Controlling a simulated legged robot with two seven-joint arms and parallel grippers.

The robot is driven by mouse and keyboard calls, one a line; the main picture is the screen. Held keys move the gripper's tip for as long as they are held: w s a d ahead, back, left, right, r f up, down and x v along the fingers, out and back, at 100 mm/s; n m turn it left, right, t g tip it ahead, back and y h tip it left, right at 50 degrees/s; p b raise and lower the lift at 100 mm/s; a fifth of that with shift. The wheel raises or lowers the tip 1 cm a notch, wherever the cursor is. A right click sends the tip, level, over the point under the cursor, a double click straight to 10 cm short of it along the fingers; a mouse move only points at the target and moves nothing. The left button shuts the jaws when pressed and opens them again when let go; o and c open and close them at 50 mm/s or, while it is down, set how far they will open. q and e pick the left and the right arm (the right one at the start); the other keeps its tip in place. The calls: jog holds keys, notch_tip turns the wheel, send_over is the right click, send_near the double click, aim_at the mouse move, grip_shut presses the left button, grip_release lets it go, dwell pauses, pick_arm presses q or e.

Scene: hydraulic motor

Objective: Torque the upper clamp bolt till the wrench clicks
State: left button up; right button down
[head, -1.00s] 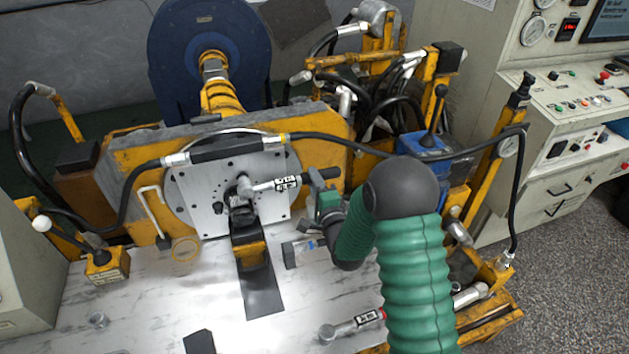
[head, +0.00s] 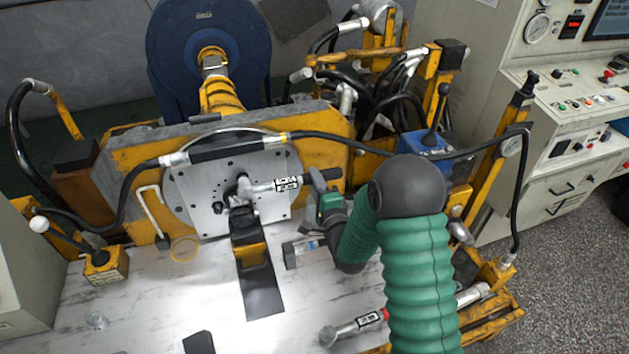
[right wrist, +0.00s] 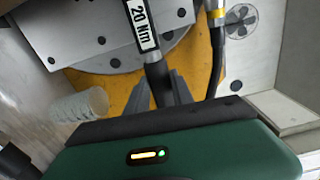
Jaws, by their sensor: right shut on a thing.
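A torque wrench (head: 287,184) with a white label runs across the front of the round metal plate (head: 205,195). Its head is at the clamp fitting (head: 241,190) in the middle of the plate. The upper clamp bolt is covered by the wrench head, so I cannot tell how it sits on it. My right gripper (head: 322,182) is shut on the wrench's dark handle, right of the plate. In the right wrist view the label on the wrench (right wrist: 143,28) reads 20 Nm, and the handle passes between my grey fingers (right wrist: 160,88). My left gripper is not in view.
A second wrench (head: 355,327) lies on the bench at the front. A black hose (head: 330,140) arches above the plate. A dark-and-yellow support (head: 250,255) stands below the fitting. The bench's left front is mostly clear.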

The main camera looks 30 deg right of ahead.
jog(key=shift+v, duration=2.95)
